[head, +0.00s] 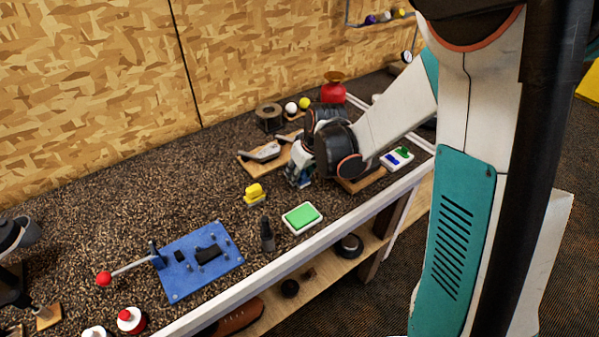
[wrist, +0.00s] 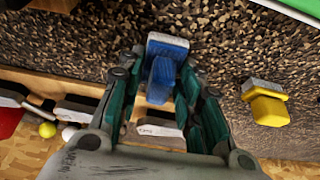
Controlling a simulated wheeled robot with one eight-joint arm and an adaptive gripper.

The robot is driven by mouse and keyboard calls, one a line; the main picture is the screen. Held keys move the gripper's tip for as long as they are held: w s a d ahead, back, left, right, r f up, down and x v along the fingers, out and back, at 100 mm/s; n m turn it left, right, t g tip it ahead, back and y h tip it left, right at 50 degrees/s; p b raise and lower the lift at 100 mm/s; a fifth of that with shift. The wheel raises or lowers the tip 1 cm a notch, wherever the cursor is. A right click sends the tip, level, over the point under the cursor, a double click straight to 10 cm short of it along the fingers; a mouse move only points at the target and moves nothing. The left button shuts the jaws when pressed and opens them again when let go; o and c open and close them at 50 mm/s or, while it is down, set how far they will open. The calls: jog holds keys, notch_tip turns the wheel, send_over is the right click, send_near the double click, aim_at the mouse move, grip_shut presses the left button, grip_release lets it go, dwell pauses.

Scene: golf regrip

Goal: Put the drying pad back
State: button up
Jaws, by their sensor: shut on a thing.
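My gripper (wrist: 160,92) is shut on a blue-handled pad (wrist: 163,76), which I take to be the drying pad. The blue handle is between the fingers, and a wider blue block with a pale face shows past the fingertips. In the head view, my gripper (head: 299,176) is low over the dark bench, and the pad is mostly hidden by it. I cannot tell whether the pad touches the bench. A similar yellow-handled pad (head: 255,194) with a grey base stands apart; it also shows at right in the wrist view (wrist: 266,104).
A white tray with a green pad (head: 302,216) and a dark bottle (head: 267,236) stand near the front edge. A blue fixture board (head: 200,262) lies left. Golf club heads on a wooden rack (head: 262,153) are behind my gripper. Open bench lies left of the yellow pad.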

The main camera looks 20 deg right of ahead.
jog(key=shift+f, duration=0.15)
jog(key=o, duration=1)
jog(key=p+v, duration=0.3)
jog(key=v, duration=0.8)
jog(key=s+r+m+t, duration=0.1)
jog(key=s+r, duration=0.2)
jog(key=s, duration=0.3)
jog(key=s+a+r+m+t+h, duration=0.1)
jog(key=s+r, duration=0.3)
jog(key=s, duration=0.2)
jog(key=s+r+m+t, duration=0.1)
jog(key=s+r, duration=0.2)
jog(key=s, duration=0.4)
jog(key=shift+a+r+m+p, duration=0.15)
jog(key=shift+r+m+p, duration=0.1)
jog(key=shift+m+p, duration=0.05)
